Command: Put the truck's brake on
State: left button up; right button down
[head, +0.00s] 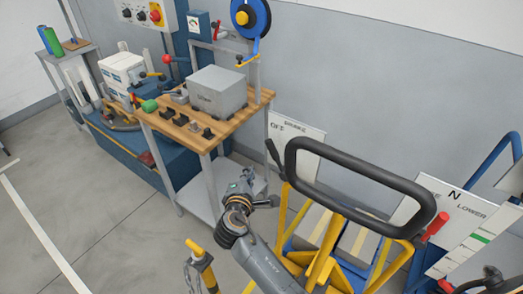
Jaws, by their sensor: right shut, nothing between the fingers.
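The yellow truck (322,262) stands at lower right with a black loop handle (365,168). A black-gripped lever (273,153) rises at the left end of the handle, in front of a white sign (305,138) lettered "OFF" and "BRAKE". The lever leans up and to the left. My right gripper (272,201) is shut and empty, below the lever and left of the truck's yellow frame. It appears apart from the lever. My left gripper is not in view.
A wooden-topped bench (212,134) holding a grey box (217,91) stands behind my right gripper. A red-handled lever (435,227) stands by a panel marked "N" and "LOWER" (455,205). A yellow-and-black post (202,265) is at the bottom. Open floor lies left.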

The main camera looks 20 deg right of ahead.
aim_at(276, 158)
jog(key=x, duration=1)
pick_arm(q)
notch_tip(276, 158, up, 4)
jog(key=p, duration=0.4)
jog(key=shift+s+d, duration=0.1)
pick_arm(e)
jog(key=s+d+r, duration=0.2)
jog(key=shift+s+d, duration=0.1)
jog(key=shift+d, duration=0.3)
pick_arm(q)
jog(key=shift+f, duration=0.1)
pick_arm(e)
jog(key=shift+f, duration=0.1)
